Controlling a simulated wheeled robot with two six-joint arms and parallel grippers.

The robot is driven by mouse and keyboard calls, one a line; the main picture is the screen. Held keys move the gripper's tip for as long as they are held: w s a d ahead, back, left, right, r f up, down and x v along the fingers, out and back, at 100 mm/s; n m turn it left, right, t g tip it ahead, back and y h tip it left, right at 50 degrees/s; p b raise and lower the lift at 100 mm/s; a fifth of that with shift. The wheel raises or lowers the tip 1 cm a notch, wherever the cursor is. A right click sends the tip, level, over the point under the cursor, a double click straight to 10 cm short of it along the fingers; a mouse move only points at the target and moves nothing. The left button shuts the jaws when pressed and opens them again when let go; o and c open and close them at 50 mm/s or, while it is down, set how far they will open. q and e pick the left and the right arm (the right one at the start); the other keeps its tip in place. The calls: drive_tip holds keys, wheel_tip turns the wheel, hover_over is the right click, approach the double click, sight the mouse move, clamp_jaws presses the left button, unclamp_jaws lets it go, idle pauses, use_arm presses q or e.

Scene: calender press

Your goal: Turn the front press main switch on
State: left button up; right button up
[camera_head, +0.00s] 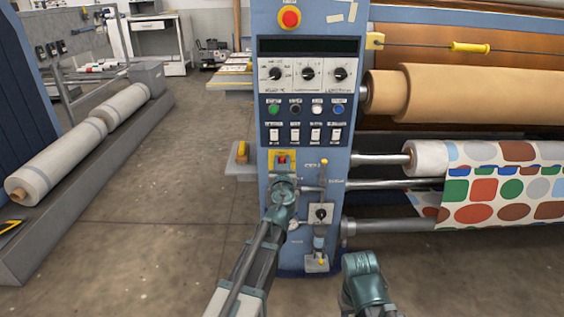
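The blue press control column (262,110) stands in the middle of the view. A yellow plate with a red switch (282,159) sits on its front, below the row of white rocker switches; I take this to be the main switch. I cannot tell its position at this size. My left gripper (283,178) is right in front of the column, just below the red switch. My own wrist hides its fingers, so its opening and any contact are unclear. My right arm shows at the bottom centre, but its gripper is not visible.
A red emergency button (289,17) tops the column. Knobs and coloured buttons (274,109) lie above the switch; a lower knob (321,214) is near my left arm. Rollers with brown material (480,93) and patterned fabric (500,185) extend right.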

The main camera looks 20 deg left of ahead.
use_arm(q)
clamp_jaws()
drive_tip(key=shift+d+m, duration=0.1)
drive_tip(key=shift+m, duration=0.2)
drive_tip(key=shift+w+d+f+m+b, duration=0.1)
drive_tip(key=shift+d+f+m+b, duration=0.3)
drive_tip(key=shift+m, duration=2.45)
drive_tip(key=shift+w+d+f+m+b, duration=0.15)
drive_tip(key=shift+f+m+b, duration=0.3)
drive_tip(key=shift+m, duration=2.45)
drive_tip(key=shift+s+d+f+m+b, duration=0.1)
drive_tip(key=shift+d+f+m+b, duration=0.3)
drive_tip(key=shift+m, duration=2.45)
drive_tip(key=shift+a, duration=0.1)
